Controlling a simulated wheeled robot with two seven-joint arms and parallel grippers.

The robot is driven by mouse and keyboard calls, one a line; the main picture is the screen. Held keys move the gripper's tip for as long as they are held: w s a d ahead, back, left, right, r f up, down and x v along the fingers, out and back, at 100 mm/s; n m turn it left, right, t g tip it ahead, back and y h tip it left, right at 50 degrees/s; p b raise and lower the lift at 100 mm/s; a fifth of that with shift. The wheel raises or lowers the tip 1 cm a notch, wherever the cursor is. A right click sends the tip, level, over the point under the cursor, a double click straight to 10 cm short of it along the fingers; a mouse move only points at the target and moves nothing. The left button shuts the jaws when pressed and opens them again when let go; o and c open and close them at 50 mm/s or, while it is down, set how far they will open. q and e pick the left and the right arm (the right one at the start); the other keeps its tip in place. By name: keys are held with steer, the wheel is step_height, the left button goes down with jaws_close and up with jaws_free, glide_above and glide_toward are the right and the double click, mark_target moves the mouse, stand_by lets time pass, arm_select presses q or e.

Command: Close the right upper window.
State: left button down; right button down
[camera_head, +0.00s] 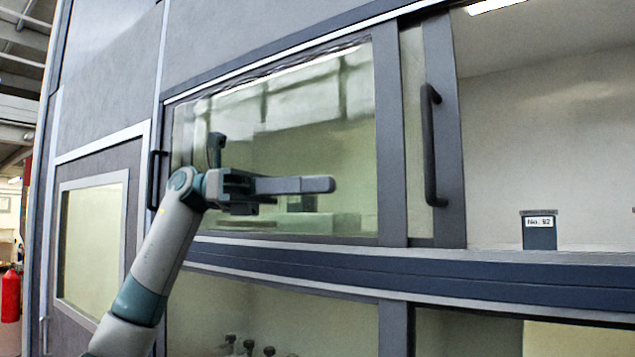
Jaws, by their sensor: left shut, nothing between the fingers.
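The right upper window (444,130) is a sliding pane with a dark frame and a black vertical bar handle (431,145). It stands slid to the left, mostly overlapped by the left upper window (391,140), and the right part of the upper opening is uncovered. My left gripper (330,185) is shut and empty, in front of the left upper window's glass. Its fingers point right, toward the black handle, with a clear gap between them. My right gripper is not in view.
A dark box labelled No. 92 (539,230) stands inside the open right compartment. A dark rail (400,265) runs below the upper windows, with lower windows beneath. A black handle (154,180) is at the left window's left edge. A red extinguisher (11,295) stands far left.

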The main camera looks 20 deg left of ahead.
arm_select(q)
steer(key=d+p, duration=0.4)
steer(key=d, duration=0.7)
steer(key=shift+r, duration=0.15)
steer(key=shift+d+p, duration=0.45)
steer(key=shift+d, duration=0.1)
steer(key=shift+f, duration=0.2)
steer(key=shift+d, duration=0.1)
